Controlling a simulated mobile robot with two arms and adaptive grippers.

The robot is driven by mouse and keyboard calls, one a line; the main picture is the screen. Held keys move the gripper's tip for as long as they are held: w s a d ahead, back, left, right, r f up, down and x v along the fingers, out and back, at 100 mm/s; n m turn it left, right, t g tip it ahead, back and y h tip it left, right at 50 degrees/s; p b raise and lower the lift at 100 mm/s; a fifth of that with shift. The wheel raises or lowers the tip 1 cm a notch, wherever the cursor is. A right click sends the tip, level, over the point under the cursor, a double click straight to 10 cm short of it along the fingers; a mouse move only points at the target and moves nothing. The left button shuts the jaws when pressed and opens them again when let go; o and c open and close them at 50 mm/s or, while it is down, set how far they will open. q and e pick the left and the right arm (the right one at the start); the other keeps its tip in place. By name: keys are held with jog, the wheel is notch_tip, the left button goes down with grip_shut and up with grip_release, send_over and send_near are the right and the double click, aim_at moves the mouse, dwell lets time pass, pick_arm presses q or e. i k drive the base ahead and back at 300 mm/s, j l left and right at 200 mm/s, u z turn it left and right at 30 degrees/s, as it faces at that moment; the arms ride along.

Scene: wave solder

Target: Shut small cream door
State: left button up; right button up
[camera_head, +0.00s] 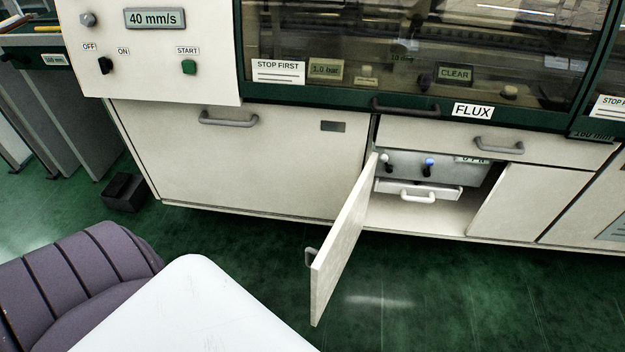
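The small cream door (345,242) stands open below the FLUX label, swung out from the machine front toward me. Neither of my grippers is in view.
A wide cream panel with a grey handle (228,119) is left of the opening. A drawer (498,143) lies above it, and a closed cream panel (530,205) is to its right. A black box (125,191) stands on the green floor. Floor around the door is clear.

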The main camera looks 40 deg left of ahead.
aim_at(330, 260)
jog(key=j+z, duration=0.2)
jog(key=j, duration=0.6)
jog(key=k+j+z, duration=0.2)
jog(key=j, duration=0.6)
jog(key=i+j, duration=0.15)
jog(key=i+j+z, duration=0.1)
jog(key=j, duration=0.3)
jog(key=i+j, duration=0.1)
jog(key=j, duration=0.15)
